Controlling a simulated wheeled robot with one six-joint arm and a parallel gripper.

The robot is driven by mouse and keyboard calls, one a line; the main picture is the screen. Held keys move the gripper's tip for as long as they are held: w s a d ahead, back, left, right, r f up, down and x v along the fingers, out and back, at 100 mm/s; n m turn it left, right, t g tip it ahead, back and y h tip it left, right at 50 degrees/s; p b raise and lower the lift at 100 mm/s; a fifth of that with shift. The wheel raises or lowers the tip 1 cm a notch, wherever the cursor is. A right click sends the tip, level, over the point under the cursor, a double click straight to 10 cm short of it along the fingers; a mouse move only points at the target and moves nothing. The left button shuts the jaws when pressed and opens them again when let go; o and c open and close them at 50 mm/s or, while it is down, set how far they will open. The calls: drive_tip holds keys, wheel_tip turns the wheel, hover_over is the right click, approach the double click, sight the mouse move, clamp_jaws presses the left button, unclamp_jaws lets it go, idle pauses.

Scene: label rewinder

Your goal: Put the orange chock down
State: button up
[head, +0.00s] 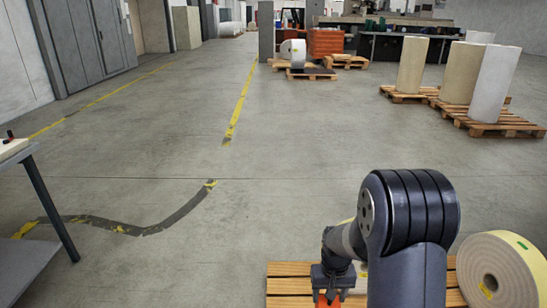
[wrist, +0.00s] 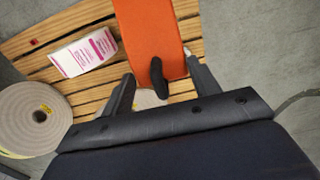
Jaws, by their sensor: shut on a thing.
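The orange chock (wrist: 150,40) fills the upper middle of the wrist view, over the pallet's slats. A rounded dark piece shows at its near end, between the fingers. My gripper (wrist: 160,84) is shut on the chock, with a finger on each side of its near end. In the head view, my gripper (head: 331,284) is low in the picture and points down. Only a small part of the chock shows below it, cut by the bottom edge. I cannot tell whether the chock touches the slats.
The wooden pallet (head: 290,285) lies under my arm. A white and pink box (wrist: 84,52) lies on the slats left of the chock. A table (head: 25,260) is at the left edge. The middle floor is clear.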

drive_tip(key=shift+s+r+p, duration=0.15)
drive_tip(key=shift+r+p, duration=1.15)
drive_tip(key=shift+p, duration=0.1)
drive_tip(key=shift+s+r+p, duration=0.1)
drive_tip(key=shift+r+p, duration=1.15)
drive_tip(key=shift+p, duration=0.1)
